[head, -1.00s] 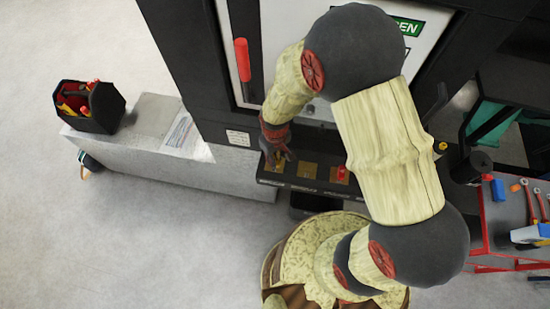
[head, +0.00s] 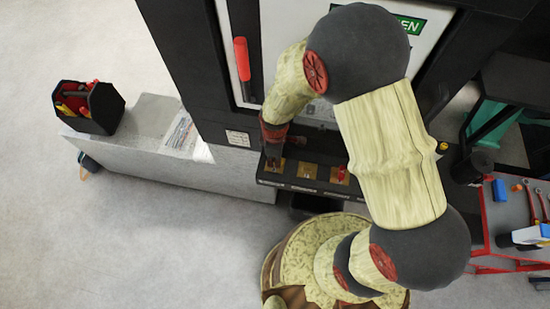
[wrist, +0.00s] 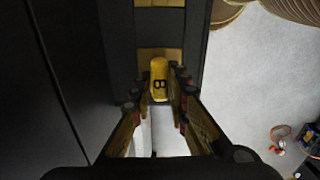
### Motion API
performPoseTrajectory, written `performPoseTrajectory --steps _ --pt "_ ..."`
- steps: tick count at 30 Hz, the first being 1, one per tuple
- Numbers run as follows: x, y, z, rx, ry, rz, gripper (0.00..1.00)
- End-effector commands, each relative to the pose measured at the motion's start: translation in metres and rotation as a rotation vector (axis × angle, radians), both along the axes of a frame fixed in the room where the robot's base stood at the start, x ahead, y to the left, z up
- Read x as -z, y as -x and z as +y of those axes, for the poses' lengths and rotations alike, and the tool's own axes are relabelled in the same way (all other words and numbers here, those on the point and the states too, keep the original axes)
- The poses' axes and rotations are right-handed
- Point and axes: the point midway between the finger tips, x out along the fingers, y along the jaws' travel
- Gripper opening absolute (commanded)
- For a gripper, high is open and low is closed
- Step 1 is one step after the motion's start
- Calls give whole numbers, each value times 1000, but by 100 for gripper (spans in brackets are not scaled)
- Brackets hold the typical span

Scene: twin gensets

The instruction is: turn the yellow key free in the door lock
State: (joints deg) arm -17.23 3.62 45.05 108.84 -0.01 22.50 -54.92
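The yellow key (wrist: 159,80), marked with a dark letter B, stands in its lock on a brass-coloured plate in the wrist view. My gripper (wrist: 160,92) has its fingers on either side of the key's head, with a narrow dark gap seeming to remain on each side. Contact is not clear. In the head view my gripper (head: 274,164) points down over the leftmost plate of the dark lock panel (head: 318,187). It hides most of the yellow key there.
A second plate (head: 307,171) and a red key (head: 340,174) lie to the right on the panel. The dark cabinet with a red handle (head: 242,60) rises behind. A toolbox (head: 92,108) stands on the grey block at left. A red-framed cart (head: 510,215) is at right.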

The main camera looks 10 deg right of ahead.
Motion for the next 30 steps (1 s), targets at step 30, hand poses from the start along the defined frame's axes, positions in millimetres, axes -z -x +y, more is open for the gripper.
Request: performPoseTrajectory --steps 30 --pt "-26 0 0 2 -1 -1 37"
